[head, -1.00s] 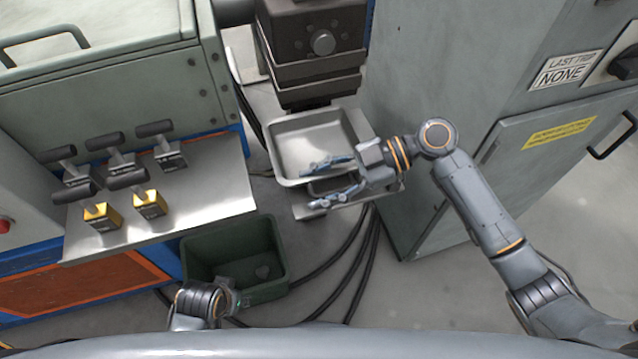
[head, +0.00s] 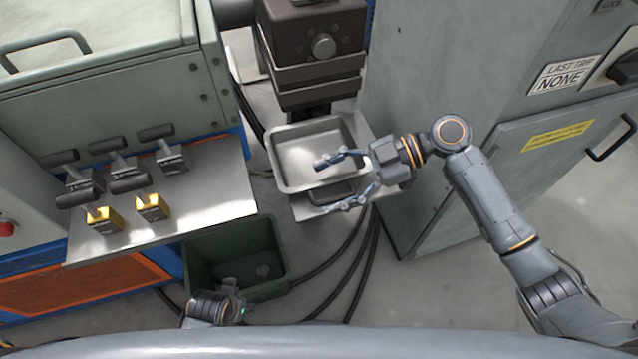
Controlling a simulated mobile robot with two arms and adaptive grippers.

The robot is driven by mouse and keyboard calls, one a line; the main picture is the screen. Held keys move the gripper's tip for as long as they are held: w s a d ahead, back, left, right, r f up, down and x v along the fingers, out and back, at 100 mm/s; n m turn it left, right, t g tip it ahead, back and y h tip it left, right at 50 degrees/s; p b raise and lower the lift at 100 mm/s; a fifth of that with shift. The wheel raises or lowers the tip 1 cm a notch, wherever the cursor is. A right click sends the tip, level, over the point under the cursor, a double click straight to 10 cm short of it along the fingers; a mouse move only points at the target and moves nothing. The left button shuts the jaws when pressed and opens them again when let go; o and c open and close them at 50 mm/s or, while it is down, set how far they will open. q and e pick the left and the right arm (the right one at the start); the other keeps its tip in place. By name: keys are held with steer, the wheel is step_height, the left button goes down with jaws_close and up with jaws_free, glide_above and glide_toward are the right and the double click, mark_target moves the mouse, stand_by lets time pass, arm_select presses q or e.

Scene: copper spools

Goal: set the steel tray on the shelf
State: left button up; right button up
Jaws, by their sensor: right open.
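The steel tray (head: 296,177) is a shallow, bright metal pan with a raised rim. It rests level on a small grey shelf (head: 361,127) below the dark machine head. My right gripper (head: 326,184) is open, its two fingers spread and pointing left over the tray's right front part. I cannot tell whether a finger touches the tray. My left gripper (head: 238,308) is at the bottom, beside the green bin; its fingers are too hidden to judge.
A dark small block (head: 332,193) sits at the tray's front edge. A bench (head: 218,190) at the left holds several black-handled tools. A green bin (head: 233,250) stands below it. Black cables (head: 362,262) cross the floor. A grey cabinet (head: 440,90) stands at the right.

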mark_target(357, 173)
steer(key=v, duration=0.5)
steer(key=shift+r, duration=0.1)
stand_by(0.3)
steer(key=shift+a, duration=0.1)
